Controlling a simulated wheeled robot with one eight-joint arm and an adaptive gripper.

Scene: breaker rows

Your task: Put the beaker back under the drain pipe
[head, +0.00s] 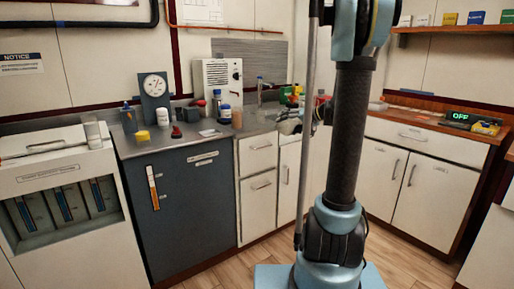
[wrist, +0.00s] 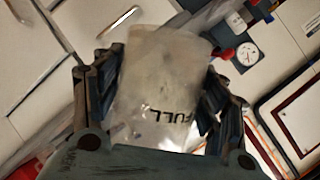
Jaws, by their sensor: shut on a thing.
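My gripper (wrist: 163,85) is shut on a translucent whitish beaker (wrist: 160,85) in the wrist view. Its dark fingers press on both sides of the beaker, which bears the word FULL upside down in the picture. The beaker's lower part in the picture is partly hidden by the gripper body. In the head view, my arm column covers part of the counter, and I cannot make out the held beaker clearly there. I cannot identify the drain pipe with certainty in either view.
A grey counter (head: 190,128) carries a dial gauge (head: 155,86), bottles and a yellow block (head: 142,136). The gauge also shows in the wrist view (wrist: 248,54). A white unit (head: 60,175) stands at left. A wooden counter with an OFF display (head: 459,115) is at right.

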